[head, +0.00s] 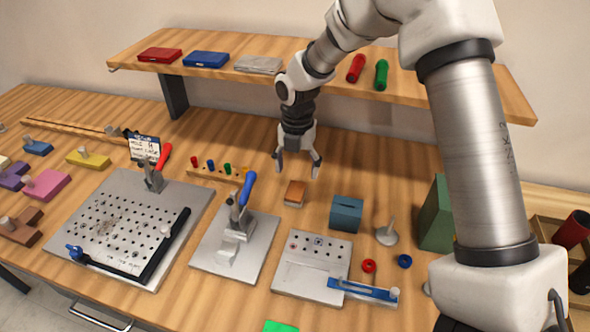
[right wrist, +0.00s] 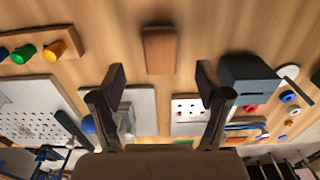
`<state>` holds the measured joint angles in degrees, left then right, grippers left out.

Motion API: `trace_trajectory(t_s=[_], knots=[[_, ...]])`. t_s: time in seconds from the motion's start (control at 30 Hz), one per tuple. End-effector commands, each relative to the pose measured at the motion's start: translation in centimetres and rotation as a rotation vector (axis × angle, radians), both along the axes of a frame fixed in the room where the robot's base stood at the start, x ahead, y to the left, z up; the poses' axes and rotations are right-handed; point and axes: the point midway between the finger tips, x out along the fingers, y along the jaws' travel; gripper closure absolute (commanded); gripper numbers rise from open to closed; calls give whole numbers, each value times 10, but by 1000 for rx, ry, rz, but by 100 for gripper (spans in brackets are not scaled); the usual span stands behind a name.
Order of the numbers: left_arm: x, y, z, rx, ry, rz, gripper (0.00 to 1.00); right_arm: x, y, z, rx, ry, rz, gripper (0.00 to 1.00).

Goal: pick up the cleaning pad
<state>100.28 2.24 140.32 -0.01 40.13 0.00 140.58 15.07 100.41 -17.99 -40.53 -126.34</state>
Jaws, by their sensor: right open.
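A small orange-brown block, which looks like the cleaning pad (head: 294,193), lies flat on the wooden bench near its middle. It also shows in the right wrist view (right wrist: 160,50), at the top centre, beyond the fingertips. My right gripper (head: 296,170) points down above the bench, just behind and above the pad. Its two fingers are apart with nothing between them, and they do not touch the pad. The open fingers also show in the right wrist view (right wrist: 161,82). My left gripper is not in view.
A blue-grey box (head: 346,213) stands right of the pad. A plate with a blue-handled clamp (head: 247,188) is at its left front, and a white perforated plate (head: 300,282) is in front. A peg rack (head: 213,174) is at left. A raised shelf (head: 330,73) runs behind.

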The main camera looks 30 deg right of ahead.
Motion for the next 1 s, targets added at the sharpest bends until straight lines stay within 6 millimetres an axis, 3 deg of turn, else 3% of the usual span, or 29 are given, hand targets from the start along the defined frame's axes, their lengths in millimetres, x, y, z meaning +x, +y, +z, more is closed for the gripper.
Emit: trace_trajectory(t_s=[0.47,0.7,0.77,0.9,1.0], knots=[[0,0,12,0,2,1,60,1,1,-71,0,4,0,24],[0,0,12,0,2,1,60,1,1,-76,0,0,0,24],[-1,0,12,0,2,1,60,1,1,-76,1,1,0,42],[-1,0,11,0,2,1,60,1,1,-76,0,1,0,88],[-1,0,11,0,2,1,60,1,1,-76,0,1,0,88]])
